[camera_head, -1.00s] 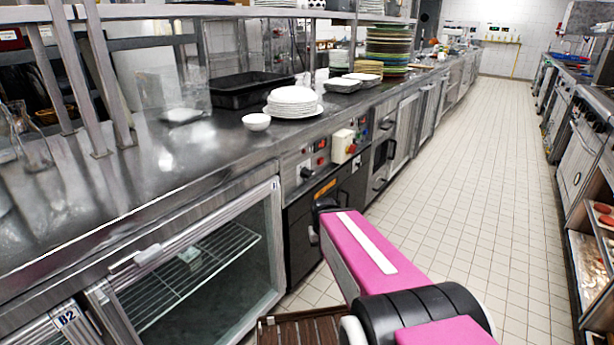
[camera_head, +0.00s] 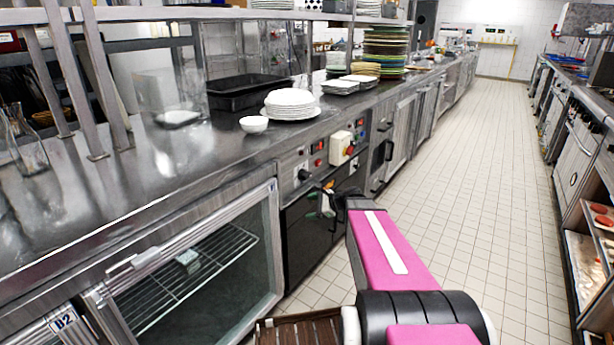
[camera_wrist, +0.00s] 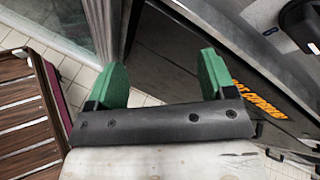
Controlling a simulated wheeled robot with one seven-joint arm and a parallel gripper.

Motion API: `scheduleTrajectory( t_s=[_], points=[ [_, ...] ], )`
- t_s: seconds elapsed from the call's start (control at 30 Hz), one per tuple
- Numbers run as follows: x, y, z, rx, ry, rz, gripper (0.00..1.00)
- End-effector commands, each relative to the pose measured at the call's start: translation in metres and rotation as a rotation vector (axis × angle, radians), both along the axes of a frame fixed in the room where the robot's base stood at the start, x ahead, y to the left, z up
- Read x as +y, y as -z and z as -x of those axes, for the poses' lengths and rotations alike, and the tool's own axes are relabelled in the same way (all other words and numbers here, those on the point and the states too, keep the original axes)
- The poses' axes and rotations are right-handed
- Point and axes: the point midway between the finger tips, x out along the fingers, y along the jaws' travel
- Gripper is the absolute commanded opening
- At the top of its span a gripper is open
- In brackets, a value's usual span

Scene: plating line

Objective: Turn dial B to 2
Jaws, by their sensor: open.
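A black dial (camera_head: 304,174) sits on the steel control panel at the counter front, left of red lights and switches. No letter or number on it is readable in the head view, so I cannot tell if it is dial B. My gripper (camera_head: 325,203) has green fingers and is in front of the black cupboard door, below and right of the dial. In the wrist view, my gripper (camera_wrist: 161,78) is open with nothing between its fingers. A black rounded knob-like part (camera_wrist: 298,24) shows at the upper right there, apart from the fingers.
The black door (camera_wrist: 180,55) has orange lettering. A glass-door cabinet (camera_head: 190,265) stands left. White plates (camera_head: 291,103) are on the counter. The tiled aisle (camera_head: 470,190) is clear.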

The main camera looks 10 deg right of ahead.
Motion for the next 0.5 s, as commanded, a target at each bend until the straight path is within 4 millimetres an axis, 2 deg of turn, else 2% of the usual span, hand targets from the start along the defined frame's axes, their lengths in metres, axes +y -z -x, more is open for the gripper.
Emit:
scheduleTrajectory(
  t_s=[0.03, 0.2, 0.33, 0.5],
  points=[
    [-0.013, -0.009, -0.017, 0.024, 0.071, -0.102, 0.77],
    [-0.05, -0.041, -0.052, 0.107, 0.26, -0.439, 0.77],
    [-0.072, -0.057, -0.066, 0.146, 0.334, -0.609, 0.77],
    [-0.08, -0.065, -0.074, 0.165, 0.363, -0.692, 0.77]
  ],
)
